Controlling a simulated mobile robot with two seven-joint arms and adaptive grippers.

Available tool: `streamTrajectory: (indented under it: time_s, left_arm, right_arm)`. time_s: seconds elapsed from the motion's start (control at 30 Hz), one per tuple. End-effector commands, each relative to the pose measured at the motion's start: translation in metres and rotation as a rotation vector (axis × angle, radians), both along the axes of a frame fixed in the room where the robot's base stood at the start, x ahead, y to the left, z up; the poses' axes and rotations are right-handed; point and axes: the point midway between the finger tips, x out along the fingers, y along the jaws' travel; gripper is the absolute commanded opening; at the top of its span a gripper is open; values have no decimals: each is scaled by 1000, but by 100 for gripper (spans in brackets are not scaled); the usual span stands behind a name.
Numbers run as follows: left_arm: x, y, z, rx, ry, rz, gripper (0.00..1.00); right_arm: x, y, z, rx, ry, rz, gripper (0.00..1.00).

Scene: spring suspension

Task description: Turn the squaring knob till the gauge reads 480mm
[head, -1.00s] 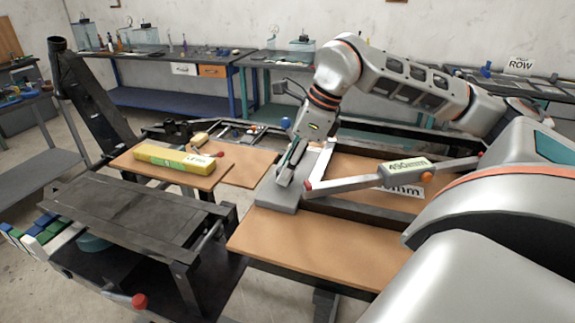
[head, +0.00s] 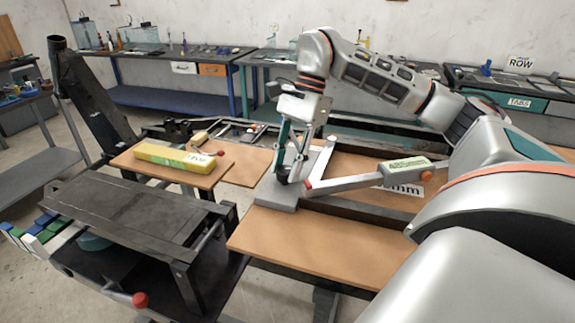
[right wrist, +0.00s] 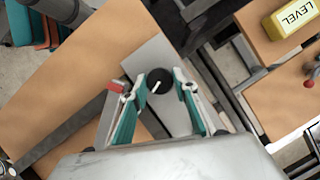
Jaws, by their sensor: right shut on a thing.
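The squaring knob (right wrist: 154,82) is a round black knob with a white mark, on a grey plate (head: 280,196). My right gripper (head: 288,176) points down at the plate with its teal fingers on either side of the knob, shut on it. My left gripper is not in view.
A yellow level (head: 175,157) lies on a wooden board (head: 200,182) at the left. The grey gauge arm (head: 345,184) with a red tip lies close to the right of my gripper. A bare wooden board (head: 310,237) is in front. Workbenches line the back wall.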

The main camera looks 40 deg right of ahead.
Motion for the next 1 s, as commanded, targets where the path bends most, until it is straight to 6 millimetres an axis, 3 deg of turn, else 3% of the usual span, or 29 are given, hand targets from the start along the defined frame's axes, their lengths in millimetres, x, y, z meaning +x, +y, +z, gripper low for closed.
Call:
streamTrajectory:
  time_s: [0.5,1.0]
  left_arm:
    - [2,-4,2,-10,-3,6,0]
    - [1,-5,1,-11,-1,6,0]
  right_arm:
    - [3,0,2,-1,-6,353,7]
    - [3,0,1,-1,-6,425,7]
